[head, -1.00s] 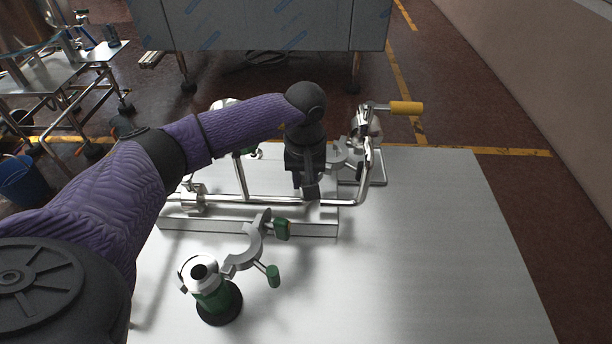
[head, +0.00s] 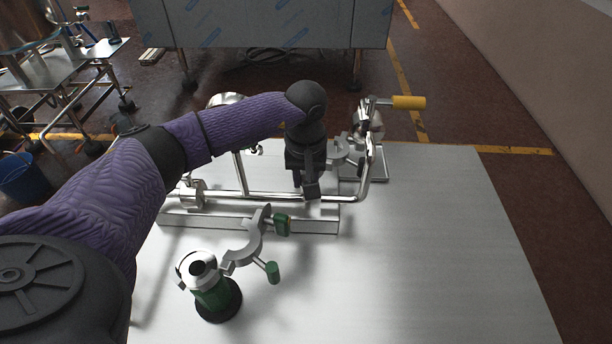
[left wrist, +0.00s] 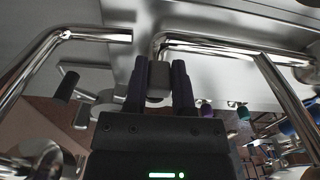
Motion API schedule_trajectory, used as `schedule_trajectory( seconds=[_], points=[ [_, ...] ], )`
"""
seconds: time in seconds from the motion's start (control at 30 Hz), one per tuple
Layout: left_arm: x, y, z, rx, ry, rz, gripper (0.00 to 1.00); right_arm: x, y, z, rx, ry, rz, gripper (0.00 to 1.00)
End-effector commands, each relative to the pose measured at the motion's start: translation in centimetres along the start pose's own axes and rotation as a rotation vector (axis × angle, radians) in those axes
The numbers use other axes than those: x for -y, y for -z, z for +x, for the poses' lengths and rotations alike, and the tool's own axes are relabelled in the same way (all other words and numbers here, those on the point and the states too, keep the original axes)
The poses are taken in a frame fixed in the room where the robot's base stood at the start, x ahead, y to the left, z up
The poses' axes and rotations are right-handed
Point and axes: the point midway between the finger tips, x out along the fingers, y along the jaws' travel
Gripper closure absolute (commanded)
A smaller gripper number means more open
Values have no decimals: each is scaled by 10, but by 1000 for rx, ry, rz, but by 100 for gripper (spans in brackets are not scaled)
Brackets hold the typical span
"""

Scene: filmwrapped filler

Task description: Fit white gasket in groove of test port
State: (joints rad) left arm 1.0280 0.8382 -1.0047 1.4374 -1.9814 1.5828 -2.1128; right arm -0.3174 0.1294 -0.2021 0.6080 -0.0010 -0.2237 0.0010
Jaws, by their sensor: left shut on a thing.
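My left gripper (head: 312,190) is over the steel pipe assembly (head: 270,197) in the middle of the bench. In the left wrist view its fingers (left wrist: 160,85) are shut on a small grey piece (left wrist: 158,76). I cannot tell whether this piece is the white gasket or part of its holder. Pipe ends (left wrist: 120,38) show beyond the fingertips, with a gap between them. The groove of the test port cannot be made out, and the gripper hides part of the pipe in the head view. My right gripper is not in view.
A green stand (head: 213,295) with a pale, dark-holed top is at the front left. An open clamp (head: 250,245) with green nuts lies next to it. A yellow-handled valve (head: 408,102) is behind right. The right side of the bench (head: 450,250) is clear.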

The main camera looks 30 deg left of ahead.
Motion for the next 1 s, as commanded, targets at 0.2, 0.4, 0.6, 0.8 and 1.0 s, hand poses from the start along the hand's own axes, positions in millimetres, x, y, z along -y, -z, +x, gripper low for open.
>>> schedule_trajectory(
  seconds=[0.2, 0.4, 0.6, 0.8, 1.0],
  points=[
    [0, 0, 2, 0, 0, 0, 100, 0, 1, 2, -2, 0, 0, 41],
    [0, 0, 4, 0, 0, 0, 66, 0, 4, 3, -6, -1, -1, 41],
    [0, 0, 3, 0, 0, 0, 27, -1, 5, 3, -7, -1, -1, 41],
    [0, 0, 3, 0, 0, 0, 27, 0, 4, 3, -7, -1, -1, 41],
    [0, 1, -20, -5, -4, -1, 27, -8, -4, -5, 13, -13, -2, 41]
  ],
)
